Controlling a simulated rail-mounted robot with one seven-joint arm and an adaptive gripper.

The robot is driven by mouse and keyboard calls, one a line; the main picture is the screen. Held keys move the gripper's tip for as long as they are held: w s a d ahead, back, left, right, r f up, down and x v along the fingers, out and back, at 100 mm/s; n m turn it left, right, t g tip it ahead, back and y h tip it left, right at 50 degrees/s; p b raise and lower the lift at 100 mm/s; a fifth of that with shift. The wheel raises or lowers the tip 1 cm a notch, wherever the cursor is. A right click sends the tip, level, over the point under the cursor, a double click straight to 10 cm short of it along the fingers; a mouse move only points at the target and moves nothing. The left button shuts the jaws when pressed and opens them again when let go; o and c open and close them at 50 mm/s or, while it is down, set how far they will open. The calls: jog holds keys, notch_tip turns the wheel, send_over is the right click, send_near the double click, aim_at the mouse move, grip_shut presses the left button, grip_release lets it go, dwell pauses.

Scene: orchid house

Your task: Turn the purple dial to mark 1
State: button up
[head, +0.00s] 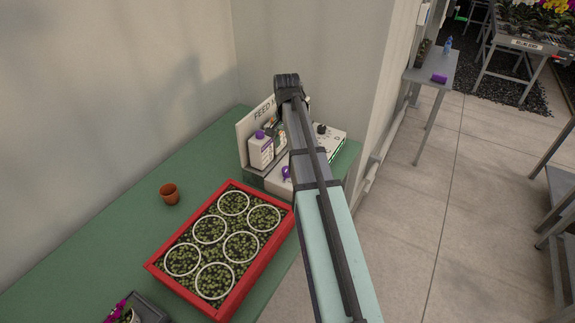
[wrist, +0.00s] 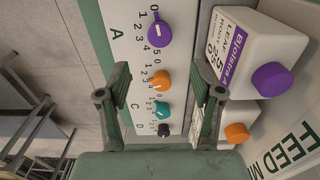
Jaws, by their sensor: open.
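The purple dial (wrist: 159,30) sits on a pale panel at the top of the wrist view, with printed numbers from 0 to 5 around its left side. A pale line crosses its face; I cannot tell surely which number it points at. In the head view the purple dial (head: 286,172) shows just left of my arm. My gripper (wrist: 158,98) is open and empty, its fingers on either side of the lower dials in the wrist view. The purple dial lies beyond the fingertips, apart from them.
Orange (wrist: 161,80), teal (wrist: 161,109) and black (wrist: 165,130) dials line up below the purple one. A white bottle with a purple cap (wrist: 271,79) and an orange-capped bottle (wrist: 237,133) stand close on the right. A red tray (head: 263,258) and a pot (head: 169,194) stand on the green bench.

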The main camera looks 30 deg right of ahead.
aim_at(287, 169)
notch_tip(287, 169, down, 10)
jog(key=shift+f+p, duration=0.1)
jog(key=shift+p, duration=1)
jog(key=c, duration=1.1)
